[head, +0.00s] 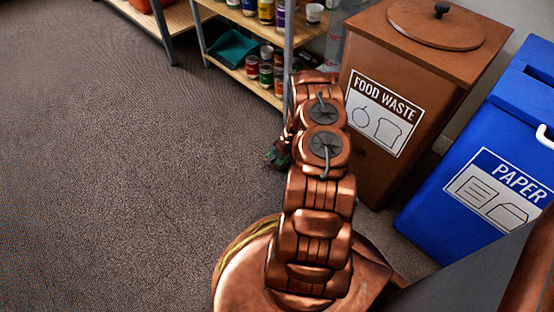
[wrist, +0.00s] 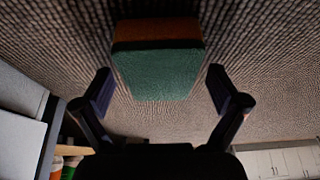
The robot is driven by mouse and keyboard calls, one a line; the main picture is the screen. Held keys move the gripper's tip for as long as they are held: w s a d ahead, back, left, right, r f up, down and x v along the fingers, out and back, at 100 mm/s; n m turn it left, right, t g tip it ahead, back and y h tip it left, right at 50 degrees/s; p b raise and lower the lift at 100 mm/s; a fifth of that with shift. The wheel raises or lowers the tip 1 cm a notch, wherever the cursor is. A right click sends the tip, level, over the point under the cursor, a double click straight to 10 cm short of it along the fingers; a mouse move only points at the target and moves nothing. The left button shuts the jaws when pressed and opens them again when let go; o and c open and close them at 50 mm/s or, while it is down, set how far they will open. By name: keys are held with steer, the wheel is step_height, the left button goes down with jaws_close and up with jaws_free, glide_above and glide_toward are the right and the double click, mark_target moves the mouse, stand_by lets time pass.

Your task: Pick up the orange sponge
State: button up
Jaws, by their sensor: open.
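The orange sponge (wrist: 158,30) has an orange layer and a thick green layer. In the wrist view it is at upper centre against the carpet. My gripper (wrist: 162,86) is open, with one finger on each side of the sponge's lower part in the picture and a visible gap on both sides. I cannot tell how far the fingertips are from it in depth. In the head view my copper arm hides most of the gripper, and a small green patch (head: 271,155) shows beside the arm, perhaps part of the sponge.
A brown food waste bin (head: 385,165) and a blue paper bin (head: 440,215) stand right of my arm. A shelf (head: 245,85) with cans and a teal tray (head: 232,50) is behind. The carpet (head: 120,180) at left is clear.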

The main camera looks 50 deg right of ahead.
steer(key=shift+f, duration=0.25)
stand_by(0.5)
steer(key=shift+c, duration=0.2)
steer(key=c, duration=0.8)
